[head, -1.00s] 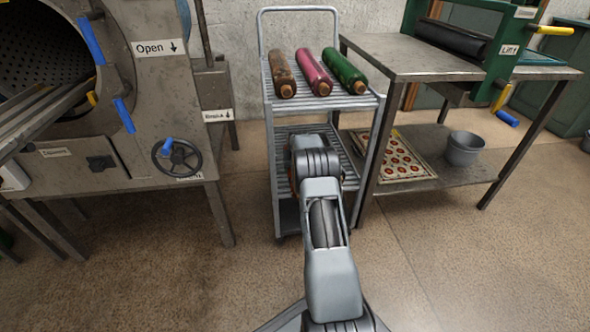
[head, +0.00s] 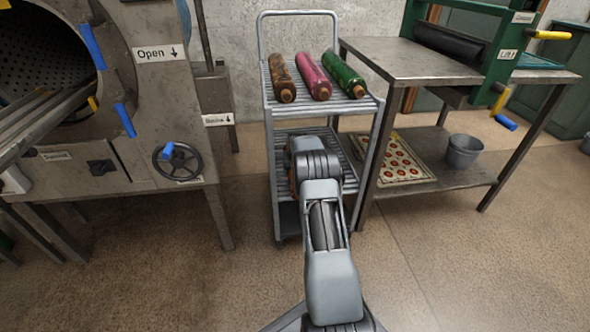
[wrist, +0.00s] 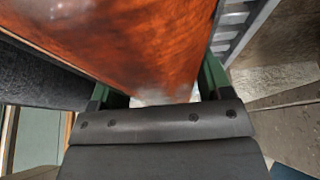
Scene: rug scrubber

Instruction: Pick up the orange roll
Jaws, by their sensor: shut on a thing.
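The orange roll (wrist: 130,40) fills the upper middle of the wrist view, with a mottled orange-brown surface. My gripper (wrist: 160,90) is shut on it, with a green finger at each side of the roll. In the head view my arm reaches to the lower shelf (head: 345,157) of the metal cart and hides my gripper and nearly all of the orange roll. I cannot tell whether the roll touches the shelf.
The cart's top shelf (head: 350,108) holds a brown roll (head: 280,78), a pink roll (head: 312,75) and a green roll (head: 344,74). A metal table (head: 400,60) stands close on the right, with a bucket (head: 462,151) below. A large drum machine (head: 150,90) stands left.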

